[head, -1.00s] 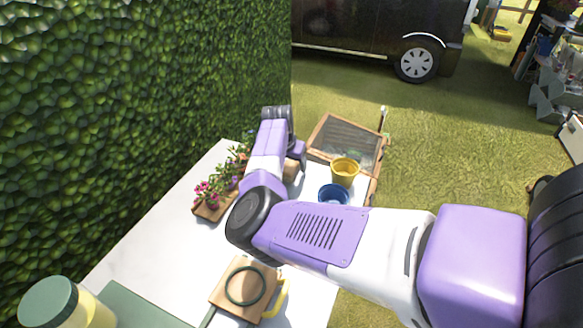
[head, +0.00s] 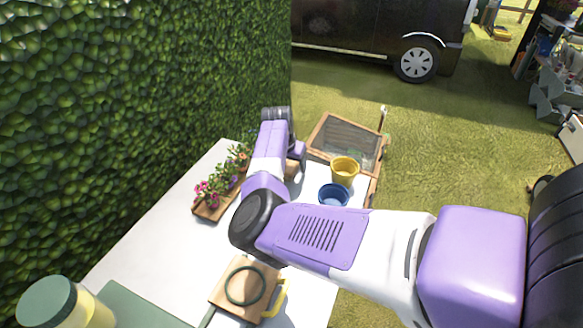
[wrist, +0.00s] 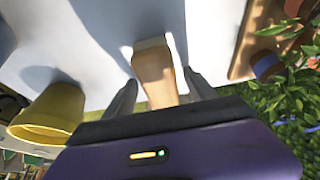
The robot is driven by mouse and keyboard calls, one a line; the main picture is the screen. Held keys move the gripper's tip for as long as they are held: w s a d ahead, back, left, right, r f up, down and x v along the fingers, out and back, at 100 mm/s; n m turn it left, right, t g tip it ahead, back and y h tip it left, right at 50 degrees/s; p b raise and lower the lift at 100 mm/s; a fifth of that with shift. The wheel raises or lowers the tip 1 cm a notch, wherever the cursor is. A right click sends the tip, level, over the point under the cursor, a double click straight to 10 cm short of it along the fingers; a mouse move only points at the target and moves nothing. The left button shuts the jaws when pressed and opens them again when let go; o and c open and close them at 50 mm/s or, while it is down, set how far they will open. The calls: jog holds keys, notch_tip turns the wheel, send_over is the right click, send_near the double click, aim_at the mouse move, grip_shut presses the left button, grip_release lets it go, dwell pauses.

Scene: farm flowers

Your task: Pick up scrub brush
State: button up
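The scrub brush, a tan wooden block with a pale end, shows in the wrist view (wrist: 155,75) on the white table. In the head view a small tan part that looks like it (head: 291,170) shows beside my wrist, mostly hidden by the arm. My gripper (wrist: 160,95) is open, with one grey finger on each side of the brush. Narrow gaps show between the fingers and the brush, and how deep it sits between them is hard to tell. The fingers are hidden in the head view.
A yellow pot (head: 344,172) and a blue pot (head: 333,195) stand right of the gripper. A wooden planter with flowers (head: 212,205) is on the left, against the hedge. A wooden mesh frame (head: 345,138) lies beyond.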

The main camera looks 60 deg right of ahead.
aim_at(291, 162)
grip_shut()
notch_tip(291, 162, up, 21)
jog(key=b, duration=0.1)
jog(key=shift+f, duration=0.2)
dwell(0.3)
